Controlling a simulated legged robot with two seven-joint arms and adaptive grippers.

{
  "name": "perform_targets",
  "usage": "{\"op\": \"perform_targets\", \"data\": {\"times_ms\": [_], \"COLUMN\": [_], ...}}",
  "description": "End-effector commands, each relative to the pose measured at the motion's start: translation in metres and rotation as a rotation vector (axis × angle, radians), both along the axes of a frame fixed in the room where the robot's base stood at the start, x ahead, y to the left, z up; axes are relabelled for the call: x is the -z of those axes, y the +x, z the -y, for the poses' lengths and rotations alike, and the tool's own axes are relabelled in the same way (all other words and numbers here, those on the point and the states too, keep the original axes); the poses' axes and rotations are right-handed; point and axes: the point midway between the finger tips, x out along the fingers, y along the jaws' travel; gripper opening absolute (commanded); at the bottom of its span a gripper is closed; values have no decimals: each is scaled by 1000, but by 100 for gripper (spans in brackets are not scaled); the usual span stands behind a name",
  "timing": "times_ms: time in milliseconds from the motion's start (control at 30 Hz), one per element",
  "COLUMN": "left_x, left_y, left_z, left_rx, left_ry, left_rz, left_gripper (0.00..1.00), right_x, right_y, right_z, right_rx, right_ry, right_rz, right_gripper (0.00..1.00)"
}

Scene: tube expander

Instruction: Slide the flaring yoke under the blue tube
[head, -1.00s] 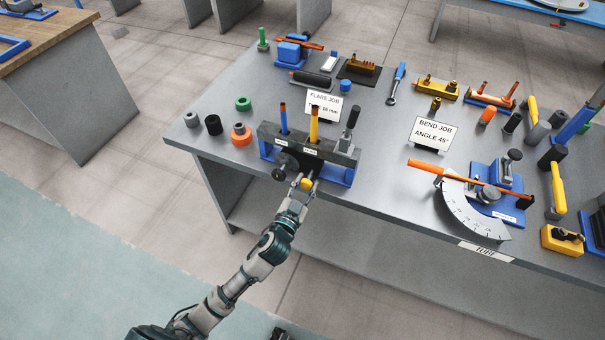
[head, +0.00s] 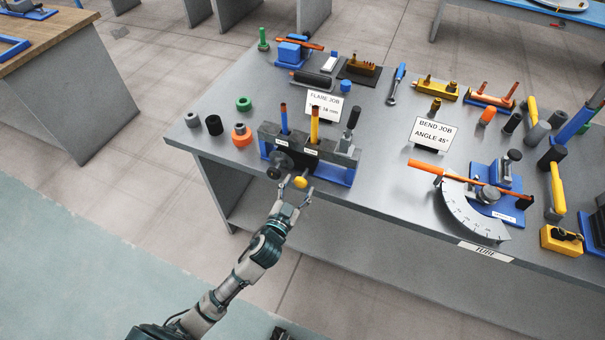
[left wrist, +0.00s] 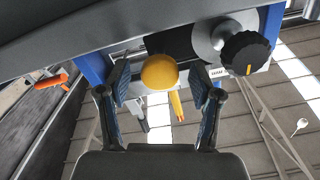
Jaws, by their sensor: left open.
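The blue tube (head: 284,122) with an orange top stands upright in the dark clamp bar, left of the yellow tube (head: 314,128). The flaring yoke (head: 281,161), with a dark round knob, sits at the front of the bar, below the blue tube in the head view; exact alignment cannot be told. A yellow ball knob (head: 300,182) sticks out in front; it also shows in the left wrist view (left wrist: 159,71). My left gripper (head: 293,194) is open, its fingers on either side of the ball with gaps. My right gripper is not in view.
The clamp bar stands on a blue base (head: 333,175) near the table's front edge. A flare job card (head: 323,106) stands behind. The bending tool (head: 470,215) is to the right.

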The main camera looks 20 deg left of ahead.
Motion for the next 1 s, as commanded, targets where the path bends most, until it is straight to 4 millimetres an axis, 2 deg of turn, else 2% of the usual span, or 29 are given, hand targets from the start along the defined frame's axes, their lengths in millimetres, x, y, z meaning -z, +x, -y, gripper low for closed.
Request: {"op": "perform_targets", "data": {"times_ms": [533,1000], "left_x": [-1,-1], "left_y": [-48,-54], "left_z": [-1,-2], "left_rx": [0,0], "left_ry": [-1,0], "left_rz": [0,0], "left_gripper": [65,65], "right_x": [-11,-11], "right_y": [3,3], "right_z": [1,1], "right_rx": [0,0], "right_ry": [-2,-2], "right_rz": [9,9], "right_gripper": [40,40]}}
